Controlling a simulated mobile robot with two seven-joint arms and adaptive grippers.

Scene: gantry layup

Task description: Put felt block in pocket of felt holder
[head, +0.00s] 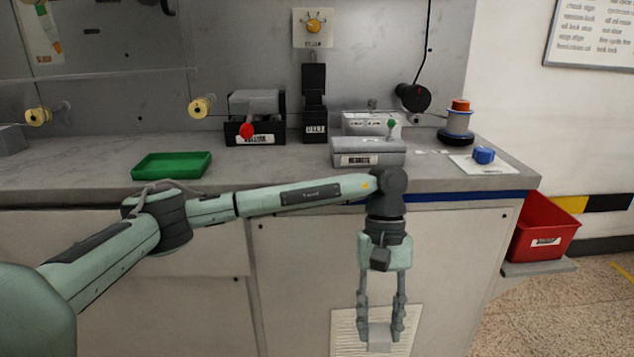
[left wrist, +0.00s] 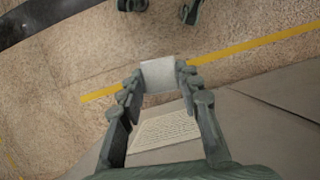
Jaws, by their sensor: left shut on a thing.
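My left gripper (head: 380,325) hangs fingers-down in front of the cabinet, below the worktop's front edge. It is shut on a pale grey-white block, the felt block (head: 380,338), held between the fingertips. In the left wrist view the felt block (left wrist: 158,75) sits between both fingers of the left gripper (left wrist: 158,82), above the floor. The felt holder (head: 315,107) appears to be the upright black holder at the back of the worktop, with a small white label. It is well above and behind the gripper. The inside of its pocket is not visible. My right gripper is not in view.
The grey worktop (head: 230,187) carries a green tray (head: 171,166), a black labelled box (head: 256,133) with a red knob, a grey labelled box (head: 367,153), a spool (head: 458,123) and a blue piece (head: 484,155). A red bin (head: 543,226) stands at the right.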

